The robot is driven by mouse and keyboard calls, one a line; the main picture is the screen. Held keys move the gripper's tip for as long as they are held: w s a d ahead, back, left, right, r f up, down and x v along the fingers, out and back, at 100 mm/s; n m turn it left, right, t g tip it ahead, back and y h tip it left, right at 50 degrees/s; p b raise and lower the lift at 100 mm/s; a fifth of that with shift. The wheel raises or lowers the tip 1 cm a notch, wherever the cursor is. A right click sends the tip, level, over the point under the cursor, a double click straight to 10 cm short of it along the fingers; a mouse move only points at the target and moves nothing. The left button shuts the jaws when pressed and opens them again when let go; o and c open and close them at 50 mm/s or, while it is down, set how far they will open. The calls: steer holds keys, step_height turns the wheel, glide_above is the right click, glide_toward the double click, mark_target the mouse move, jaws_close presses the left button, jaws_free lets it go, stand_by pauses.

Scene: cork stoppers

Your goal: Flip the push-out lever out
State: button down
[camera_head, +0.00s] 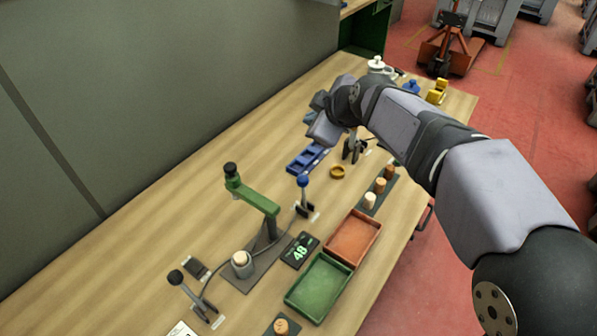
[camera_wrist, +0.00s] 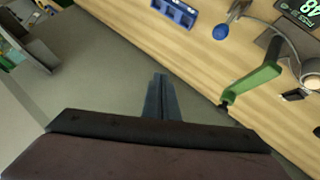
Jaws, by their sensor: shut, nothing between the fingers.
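Several small levers stand on the bench, and I cannot tell by looks which one is the push-out lever. One has a blue ball knob (camera_head: 303,181) and stands upright beside the green press (camera_head: 258,200). One with a black knob (camera_head: 176,277) leans at the near left. A dark lever (camera_head: 353,146) stands just below my wrist.
A blue slotted tray (camera_head: 302,160) lies below my wrist. A red tray (camera_head: 353,238) and a green tray (camera_head: 318,288) lie at the bench's right edge, near a counter display (camera_head: 299,250). Corks stand on a dark strip (camera_head: 377,191).

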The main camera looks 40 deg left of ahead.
steer(key=s+d+f+n+g+h, duration=0.1)
steer(key=s+d+f+n+g, duration=0.1)
steer(key=s, duration=0.4)
step_height(320, 180, down, 2)
steer(key=shift+s+g+h, duration=0.3)
steer(key=shift+s+g, duration=0.1)
steer(key=shift+g, duration=0.4)
steer(key=p, duration=0.6)
glide_above(303, 192)
steer(key=s, duration=0.1)
step_height(303, 192, down, 11)
steer(key=shift+a, duration=0.3)
steer(key=shift+b, duration=0.5)
steer(key=b, duration=0.2)
steer(key=shift+d+f+b, duration=0.15)
steer(key=shift+d+b, duration=0.1)
steer(key=shift+b, duration=0.05)
